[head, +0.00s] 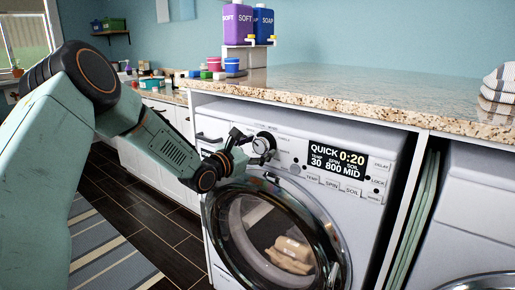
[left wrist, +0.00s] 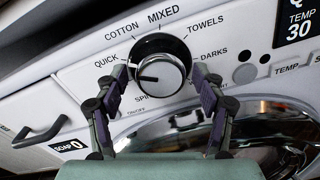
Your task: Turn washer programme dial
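The washer (head: 385,165) is white, with a round glass door (head: 275,240) that is shut and laundry visible behind it. Its programme dial (head: 264,143) is a silver knob with a dark rim, and it also shows in the left wrist view (left wrist: 161,68). The display (head: 337,161) reads QUICK 0:20, 30, 800, MID. My left gripper (head: 250,143) is at the dial, its fingers (left wrist: 160,76) spread on either side of the knob. Whether the fingertips touch it is unclear. My right gripper is not in view.
A granite counter (head: 340,90) runs above the washer. Purple and blue soap dispensers (head: 238,24) stand on a raised stand at the back. Folded towels (head: 498,92) lie at the right. The detergent drawer handle (left wrist: 42,131) is left of the dial.

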